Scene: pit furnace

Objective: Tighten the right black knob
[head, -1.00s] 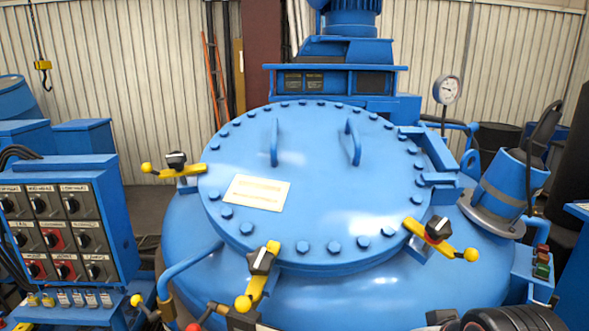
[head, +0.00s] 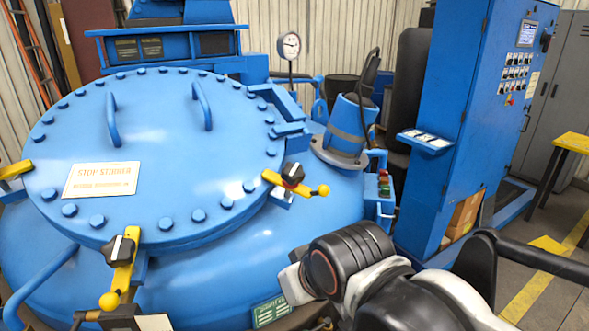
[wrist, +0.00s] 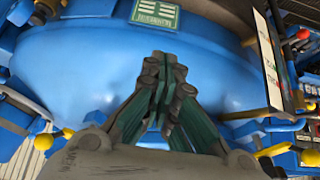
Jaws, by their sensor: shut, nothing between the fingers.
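The right black knob (head: 292,174) sits on a yellow clamp handle (head: 316,188) with a yellow ball end, at the right edge of the round blue lid (head: 160,140). A second black knob (head: 118,250) sits on another yellow clamp at the lid's front. My gripper (wrist: 164,75) is shut and empty in the wrist view, in front of the blue vessel's curved side (wrist: 80,65). It is apart from the right knob; in the head view only my arm shows, below and right of that knob, and my fingers are not visible.
A pressure gauge (head: 289,45) and a tilted blue cylinder (head: 347,130) stand behind the clamp. A blue control cabinet (head: 480,120) stands at right. A green label plate (head: 270,311) is low on the vessel. The floor (head: 545,280) at far right is partly clear.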

